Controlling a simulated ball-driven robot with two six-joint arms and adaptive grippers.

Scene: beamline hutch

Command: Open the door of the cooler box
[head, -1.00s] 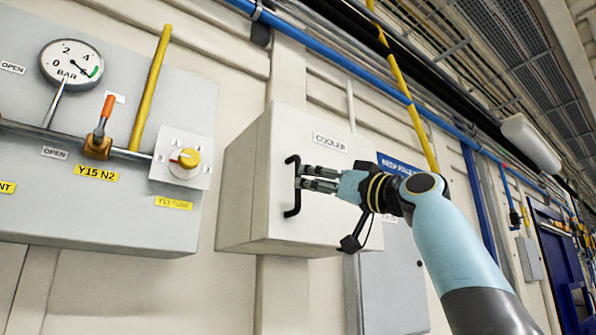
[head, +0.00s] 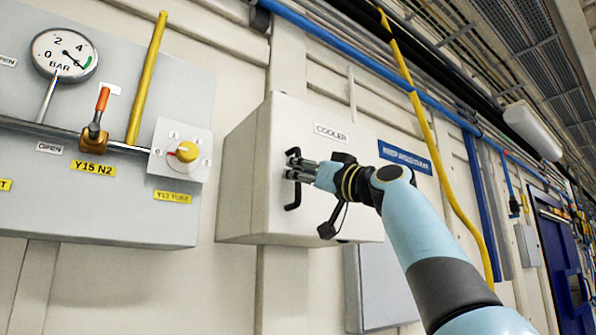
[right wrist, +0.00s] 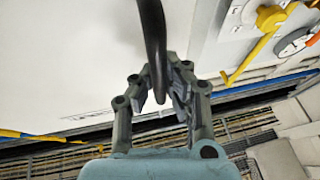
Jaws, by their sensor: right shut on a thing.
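The cooler box (head: 335,150) is a pale box on the wall with a "COOLER" label on its front. Its door looks closed. A black bar handle (head: 293,204) stands upright at the left of the door. My right gripper (head: 292,169) is shut on the handle's upper part. In the right wrist view the black handle (right wrist: 151,40) passes between the fingers of my right gripper (right wrist: 160,92). My left gripper is not in view.
Left of the box is a grey panel (head: 120,215) with a gauge (head: 64,54), an orange-handled valve (head: 98,125) and a yellow knob (head: 184,152). A grey cabinet (head: 385,290) sits below right. A yellow pipe (head: 440,160) runs down the wall at right.

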